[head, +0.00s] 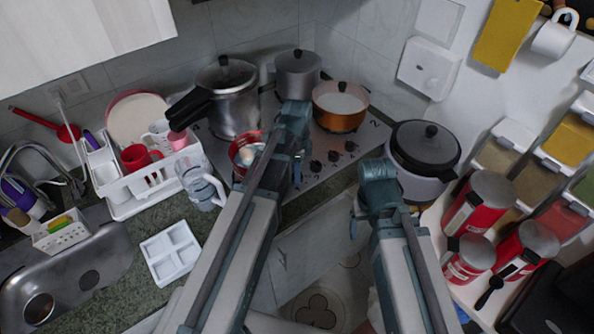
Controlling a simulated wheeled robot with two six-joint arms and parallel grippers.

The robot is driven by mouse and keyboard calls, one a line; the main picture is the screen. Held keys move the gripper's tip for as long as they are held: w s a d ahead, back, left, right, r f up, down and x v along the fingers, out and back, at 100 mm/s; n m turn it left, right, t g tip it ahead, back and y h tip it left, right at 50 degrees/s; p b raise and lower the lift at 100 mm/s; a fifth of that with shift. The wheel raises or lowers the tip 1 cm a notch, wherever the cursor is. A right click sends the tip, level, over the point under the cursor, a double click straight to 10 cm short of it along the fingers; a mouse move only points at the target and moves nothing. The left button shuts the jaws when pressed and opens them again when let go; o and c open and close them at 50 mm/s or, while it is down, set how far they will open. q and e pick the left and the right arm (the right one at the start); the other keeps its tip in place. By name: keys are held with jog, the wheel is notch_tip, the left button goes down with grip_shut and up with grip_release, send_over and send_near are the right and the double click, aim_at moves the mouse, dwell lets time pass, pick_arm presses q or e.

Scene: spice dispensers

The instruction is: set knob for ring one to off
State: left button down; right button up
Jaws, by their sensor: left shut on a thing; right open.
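The stove panel (338,172) is a steel cooktop in the back corner, with a row of dark knobs (332,157) along its front edge. My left gripper (298,172) points down at the left end of this row, just left of the visible knobs. It is shut on what appears to be the leftmost knob, which the gripper hides. Its setting cannot be read, nor can I read which knob belongs to ring one. My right gripper (354,222) is open and empty in front of the counter edge, below the knobs and apart from them.
A pressure cooker (228,100), a grey pot (298,72) and an orange pan (340,112) stand on the cooktop. A rice cooker (424,150) stands right of the stove, with red canisters (481,204) nearer.

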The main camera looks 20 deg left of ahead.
pick_arm(q)
jog(key=n, duration=0.5)
jog(key=shift+n, duration=0.4)
dwell(0.4)
jog(key=shift+c, duration=1.8)
grip_release()
jog(key=shift+r, duration=0.1)
notch_tip(320, 180, up, 14)
jog(key=p, duration=1.3)
jog(key=shift+f+p, duration=0.2)
jog(key=shift+p, duration=0.2)
